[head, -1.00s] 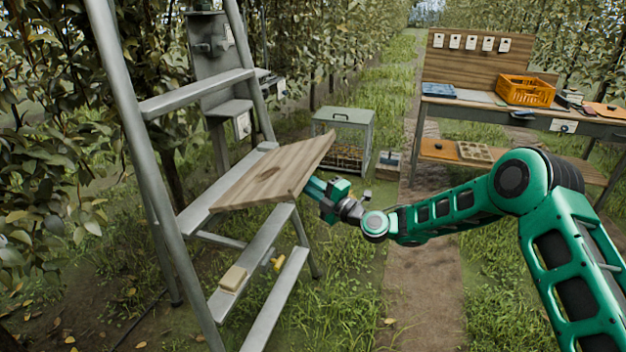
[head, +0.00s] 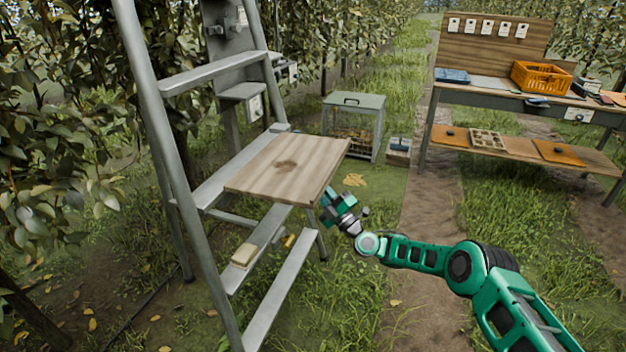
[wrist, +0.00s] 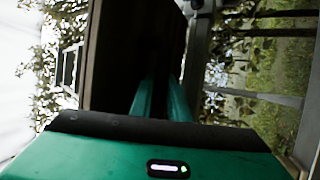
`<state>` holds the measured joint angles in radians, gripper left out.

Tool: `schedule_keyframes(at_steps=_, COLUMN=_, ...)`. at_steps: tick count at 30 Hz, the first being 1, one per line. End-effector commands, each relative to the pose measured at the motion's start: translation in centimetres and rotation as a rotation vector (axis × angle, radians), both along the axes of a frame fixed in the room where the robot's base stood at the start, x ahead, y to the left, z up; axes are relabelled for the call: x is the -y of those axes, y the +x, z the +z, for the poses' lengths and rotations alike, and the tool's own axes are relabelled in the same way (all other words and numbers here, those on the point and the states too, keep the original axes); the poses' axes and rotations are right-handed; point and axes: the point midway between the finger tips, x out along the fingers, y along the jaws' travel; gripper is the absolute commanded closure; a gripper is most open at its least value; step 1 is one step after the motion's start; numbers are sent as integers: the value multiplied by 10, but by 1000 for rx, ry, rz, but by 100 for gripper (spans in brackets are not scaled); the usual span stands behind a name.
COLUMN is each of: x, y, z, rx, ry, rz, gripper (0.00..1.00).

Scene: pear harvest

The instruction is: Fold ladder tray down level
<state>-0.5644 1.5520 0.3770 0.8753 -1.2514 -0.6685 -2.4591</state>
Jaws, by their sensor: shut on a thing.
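The wooden ladder tray (head: 285,165) juts out from the grey metal ladder (head: 160,115) in the head view and looks close to level. Its top is bare, with a dark knot in the wood. My gripper (head: 328,193) is at the tray's right edge, shut on it, coming from the right and slightly below. In the wrist view my gripper's green fingers (wrist: 160,100) run up to the dark tray (wrist: 132,45). The exact contact of the fingertips is hidden in shadow.
A small tan block (head: 244,255) rests on a lower ladder step. A grey wire-sided box (head: 354,103) stands on the grass behind. A workbench (head: 500,97) with an orange crate (head: 541,78) is at the right. The dirt path (head: 425,215) between is mostly clear.

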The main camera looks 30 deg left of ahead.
Motion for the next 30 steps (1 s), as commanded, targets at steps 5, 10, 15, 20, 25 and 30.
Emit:
schedule_keyframes(at_steps=5, x=0, y=6, z=-5, rx=-5, ry=17, rz=-11, gripper=100)
schedule_keyframes(at_steps=10, x=-3, y=4, z=-5, rx=-5, ry=23, rz=-8, gripper=100)
schedule_keyframes(at_steps=15, x=-5, y=2, z=-5, rx=-5, ry=23, rz=-7, gripper=100)
schedule_keyframes(at_steps=20, x=-7, y=1, z=-5, rx=-5, ry=22, rz=-6, gripper=78)
schedule_keyframes(at_steps=25, x=-10, y=-3, z=-4, rx=-5, ry=23, rz=2, gripper=66)
schedule_keyframes(at_steps=30, x=-11, y=-6, z=-4, rx=-4, ry=23, rz=8, gripper=66)
